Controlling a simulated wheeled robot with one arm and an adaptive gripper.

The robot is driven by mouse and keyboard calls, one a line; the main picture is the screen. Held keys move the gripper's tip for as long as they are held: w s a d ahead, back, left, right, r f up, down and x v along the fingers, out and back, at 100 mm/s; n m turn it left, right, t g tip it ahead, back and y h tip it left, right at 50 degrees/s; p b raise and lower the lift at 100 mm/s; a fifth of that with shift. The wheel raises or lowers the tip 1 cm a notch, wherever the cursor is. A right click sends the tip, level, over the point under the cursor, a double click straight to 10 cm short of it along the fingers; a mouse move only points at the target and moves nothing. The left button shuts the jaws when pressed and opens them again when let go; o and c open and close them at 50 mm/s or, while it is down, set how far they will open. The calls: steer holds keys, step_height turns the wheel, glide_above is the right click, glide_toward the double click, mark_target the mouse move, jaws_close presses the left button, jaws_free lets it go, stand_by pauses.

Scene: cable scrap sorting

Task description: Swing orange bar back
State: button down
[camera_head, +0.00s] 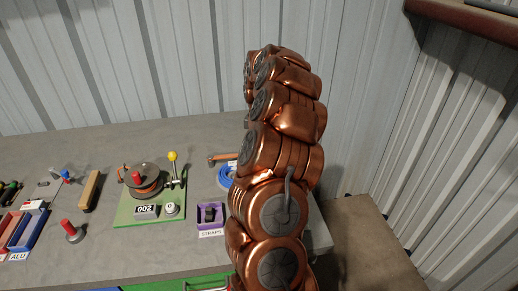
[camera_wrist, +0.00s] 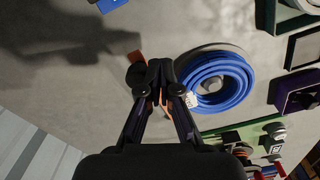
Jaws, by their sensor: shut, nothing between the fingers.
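The orange bar (camera_head: 223,157) lies at the back of the table behind the blue cable coil (camera_head: 225,178), with a dark knob at its left end. In the wrist view a short orange piece of the bar (camera_wrist: 134,56) shows just left of my gripper (camera_wrist: 160,66), beside a dark round part. The blue coil (camera_wrist: 222,78) lies right of the fingers. My arm hides the gripper in the head view.
A green board (camera_head: 150,212) with a reel and yellow-knobbed lever stands left of the coil. A purple STRAPS bin (camera_head: 211,216) sits in front of the coil. A red-topped peg (camera_head: 70,231) and ALU bin (camera_head: 27,233) are further left. A corrugated wall rises behind the table.

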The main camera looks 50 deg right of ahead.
steer(key=shift+s+a, duration=0.2)
steer(key=shift+s, duration=0.05)
step_height(320, 180, up, 6)
steer(key=p, duration=0.1)
stand_by(0.5)
steer(key=shift+a, duration=0.15)
steer(key=s+a+r, duration=0.1)
steer(key=a+r, duration=0.2)
steer(key=a, duration=1)
steer(key=s+a+r, duration=0.1)
steer(key=a+r, duration=0.2)
steer(key=a, duration=1.1)
steer(key=s+a+f+m, duration=0.1)
steer(key=s+a, duration=0.3)
steer(key=s, duration=0.3)
steer(key=s+a+f+m+g, duration=0.1)
steer(key=s+a+m, duration=0.1)
steer(key=s+a, duration=0.3)
steer(key=s+a+f+m, duration=0.1)
steer(key=s+a, duration=0.3)
steer(key=s, duration=0.6)
steer(key=shift+s+a+f+m+g, duration=0.15)
steer(key=shift+f+m+g, duration=0.2)
steer(key=shift+m, duration=0.35)
